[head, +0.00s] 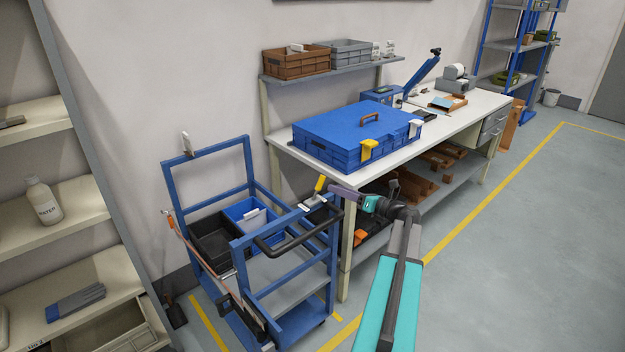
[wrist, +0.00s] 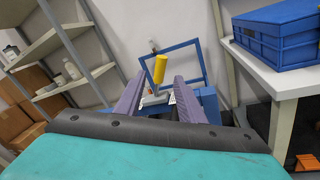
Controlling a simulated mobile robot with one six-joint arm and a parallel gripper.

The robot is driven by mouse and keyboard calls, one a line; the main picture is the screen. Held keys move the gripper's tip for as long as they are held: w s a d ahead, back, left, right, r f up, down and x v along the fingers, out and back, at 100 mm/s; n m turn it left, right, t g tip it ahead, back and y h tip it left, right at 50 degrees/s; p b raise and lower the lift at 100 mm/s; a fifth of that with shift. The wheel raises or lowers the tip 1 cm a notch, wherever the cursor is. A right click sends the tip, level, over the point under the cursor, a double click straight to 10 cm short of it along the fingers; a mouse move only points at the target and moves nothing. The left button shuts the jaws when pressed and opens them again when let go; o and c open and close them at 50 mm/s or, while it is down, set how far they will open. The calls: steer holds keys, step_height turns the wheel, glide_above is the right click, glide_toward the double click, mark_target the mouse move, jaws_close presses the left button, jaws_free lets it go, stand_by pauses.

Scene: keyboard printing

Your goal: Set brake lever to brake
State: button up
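The brake lever has a yellow grip (head: 320,184) and stands tilted at the upper corner of the blue cart (head: 285,302), beside the black push handle. In the wrist view its yellow grip (wrist: 159,69) shows upright in the gap between my fingers, above a grey base plate. My gripper (head: 338,192) is just right of the lever in the head view. Its purple fingers (wrist: 160,80) are apart with the grip lined up between them; the grip seems to be beyond or at the tips, and I see no contact. A small white label shows by the lever base.
A black bin (head: 212,240) and a blue bin (head: 240,212) sit on the cart. The workbench (head: 350,176) with a large blue lidded crate (head: 340,128) stands close on the right. Shelves (head: 75,199) stand left. The floor at right is clear.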

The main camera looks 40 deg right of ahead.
mark_target(319, 187)
steer(key=w+a+p, duration=0.2)
steer(key=w+p, duration=0.1)
steer(key=w, duration=0.9)
steer(key=shift+p, duration=0.3)
steer(key=shift+c, duration=0.5)
jaws_close()
